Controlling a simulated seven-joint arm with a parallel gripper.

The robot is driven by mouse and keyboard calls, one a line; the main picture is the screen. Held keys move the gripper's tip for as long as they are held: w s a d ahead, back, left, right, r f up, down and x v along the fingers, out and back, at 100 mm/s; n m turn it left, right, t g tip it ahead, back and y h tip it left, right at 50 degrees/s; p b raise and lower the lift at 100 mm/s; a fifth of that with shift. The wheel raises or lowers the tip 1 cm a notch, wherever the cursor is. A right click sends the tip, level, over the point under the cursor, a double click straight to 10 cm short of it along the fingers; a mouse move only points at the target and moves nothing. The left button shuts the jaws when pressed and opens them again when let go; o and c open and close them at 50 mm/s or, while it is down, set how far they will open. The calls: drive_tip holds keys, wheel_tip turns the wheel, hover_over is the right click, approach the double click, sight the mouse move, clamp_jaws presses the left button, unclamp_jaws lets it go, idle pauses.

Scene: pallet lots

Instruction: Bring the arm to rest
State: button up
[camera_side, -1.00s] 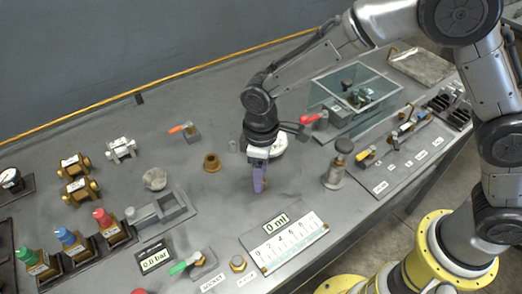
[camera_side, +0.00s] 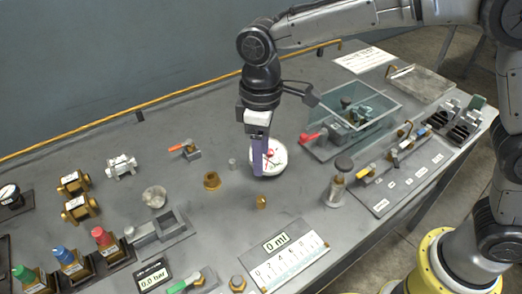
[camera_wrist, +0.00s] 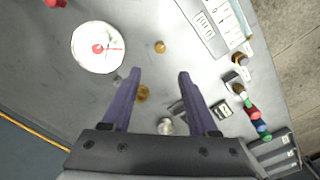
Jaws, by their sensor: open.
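My gripper (camera_side: 258,174) hangs above the bench with its purple fingers pointing down, in front of the round white dial (camera_side: 278,160) in the side view. In the wrist view my gripper (camera_wrist: 160,73) has its two fingers well apart with nothing held between the tips. A small brass fitting (camera_side: 261,202) stands on the bench below the fingers, apart from them. It also shows in the wrist view (camera_wrist: 160,46), beyond the fingertips. The white dial with a red centre shows there too (camera_wrist: 98,60).
A brass ring (camera_side: 212,181) and a small grey cylinder (camera_side: 233,164) stand left of my gripper. A glass-walled box (camera_side: 358,112) and a dark-topped post (camera_side: 338,183) stand to the right. A scale board marked 0 ml (camera_side: 284,262) lies at the front edge.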

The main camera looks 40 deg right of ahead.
drive_tip(key=s+d+r+m+t, duration=0.2)
drive_tip(key=s+d+r, duration=0.1)
drive_tip(key=d+r, duration=0.4)
drive_tip(key=s+d+r+m+t, duration=0.1)
drive_tip(key=s+d+r+m, duration=0.15)
drive_tip(key=d+r, duration=0.5)
drive_tip(key=s+d+f+m+t, duration=0.1)
drive_tip(key=s+d+f+m, duration=0.1)
drive_tip(key=s+d+f, duration=0.2)
drive_tip(key=s+d+f+m+t, duration=0.1)
drive_tip(key=s+d+f, duration=0.3)
drive_tip(key=s, duration=0.7)
drive_tip(key=shift+s+d+f+m+t, duration=0.3)
drive_tip(key=shift+d+m, duration=0.35)
drive_tip(key=shift+d, duration=0.15)
drive_tip(key=shift+r, duration=0.1)
